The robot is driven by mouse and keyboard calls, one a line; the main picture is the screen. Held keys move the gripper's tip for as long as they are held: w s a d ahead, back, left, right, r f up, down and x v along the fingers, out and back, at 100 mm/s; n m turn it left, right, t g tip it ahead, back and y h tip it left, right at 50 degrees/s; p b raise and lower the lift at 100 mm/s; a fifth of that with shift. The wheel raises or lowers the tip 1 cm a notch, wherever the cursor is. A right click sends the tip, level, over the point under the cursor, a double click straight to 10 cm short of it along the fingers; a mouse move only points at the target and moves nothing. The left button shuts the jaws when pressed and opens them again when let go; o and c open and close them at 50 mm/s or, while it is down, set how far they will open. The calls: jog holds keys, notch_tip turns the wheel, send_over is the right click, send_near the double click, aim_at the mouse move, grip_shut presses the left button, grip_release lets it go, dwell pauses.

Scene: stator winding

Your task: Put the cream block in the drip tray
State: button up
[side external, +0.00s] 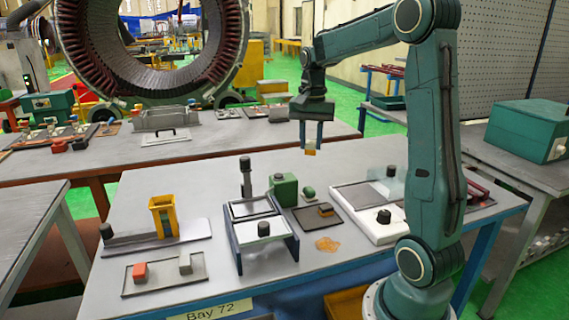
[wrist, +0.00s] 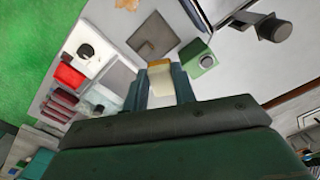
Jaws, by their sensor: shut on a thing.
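My gripper (side external: 311,141) is shut on the cream block (wrist: 162,82) and holds it high above the table. In the wrist view the block sits between the two fingers, pale cream with an amber end; in the side view only its amber lower end (side external: 310,152) shows clearly. A shallow dark tray that looks like the drip tray (side external: 338,223) lies on the table below my gripper, with a small brown and amber patch or piece in it. The tray also shows in the wrist view (wrist: 158,31), beyond the fingertips.
An amber puddle (side external: 327,244) lies on the table in front of the dark tray. A green block (side external: 286,190) and a blue-sided stand (side external: 264,252) are left of it. A white plate with a black knob (side external: 384,216) is at right. The air around my gripper is clear.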

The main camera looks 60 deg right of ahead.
notch_tip(320, 180, down, 15)
jog(key=shift+r, duration=0.15)
jog(key=shift+f, duration=1.95)
jog(key=shift+f, duration=1.35)
dwell(0.3)
jog(key=o, duration=1.2)
jog(key=shift+r, duration=0.1)
jog(key=shift+r, duration=3.4)
